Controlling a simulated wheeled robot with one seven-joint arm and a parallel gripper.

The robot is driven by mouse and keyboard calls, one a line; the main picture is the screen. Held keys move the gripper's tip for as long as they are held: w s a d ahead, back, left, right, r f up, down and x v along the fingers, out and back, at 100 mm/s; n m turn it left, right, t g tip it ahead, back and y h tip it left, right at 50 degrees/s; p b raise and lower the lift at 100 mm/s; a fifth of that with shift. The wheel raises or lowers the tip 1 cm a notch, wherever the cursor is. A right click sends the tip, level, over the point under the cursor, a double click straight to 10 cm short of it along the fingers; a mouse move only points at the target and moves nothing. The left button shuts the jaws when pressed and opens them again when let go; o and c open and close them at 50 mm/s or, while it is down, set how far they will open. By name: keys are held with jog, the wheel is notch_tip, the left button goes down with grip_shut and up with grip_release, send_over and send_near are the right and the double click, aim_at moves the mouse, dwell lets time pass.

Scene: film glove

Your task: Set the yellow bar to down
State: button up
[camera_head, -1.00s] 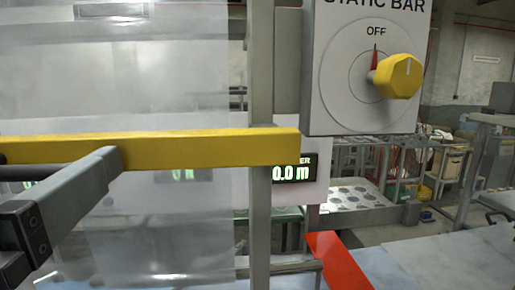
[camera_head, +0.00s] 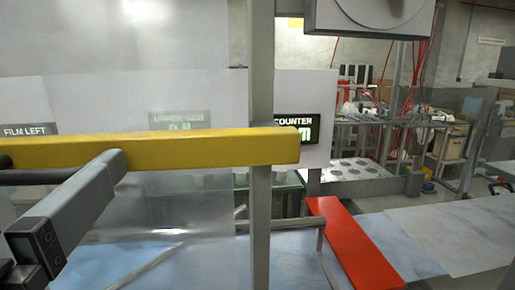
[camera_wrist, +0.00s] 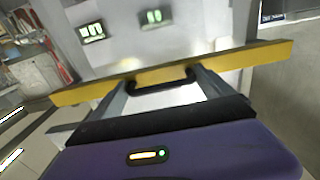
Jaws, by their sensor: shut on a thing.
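The yellow bar (camera_head: 160,150) runs across the left half of the head view, nearly level, and its right end lies in front of a grey upright post (camera_head: 261,215). In the wrist view the bar (camera_wrist: 235,61) slants across the picture. A black handle (camera_wrist: 165,86) sits on its near side. My gripper (camera_wrist: 158,77) is shut on the bar at this handle, with one grey finger near each end of it. In the head view one grey finger (camera_head: 75,215) reaches up to the bar's left part. The bar's left end is out of the head view.
A screen marked COUNTER (camera_head: 297,130) is behind the bar's right end. A red slanted piece (camera_head: 352,245) lies below and right of it. A grey panel (camera_head: 370,18) is cut off at the top. Clear film hangs behind the bar. Open space shows below the bar.

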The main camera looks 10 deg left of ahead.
jog(key=shift+d+f, duration=0.2)
jog(key=shift+f, duration=0.1)
jog(key=o, duration=1.8)
jog(key=shift+s, duration=0.1)
jog(key=b+v, duration=0.1)
jog(key=v, duration=0.6)
jog(key=shift+s, duration=0.3)
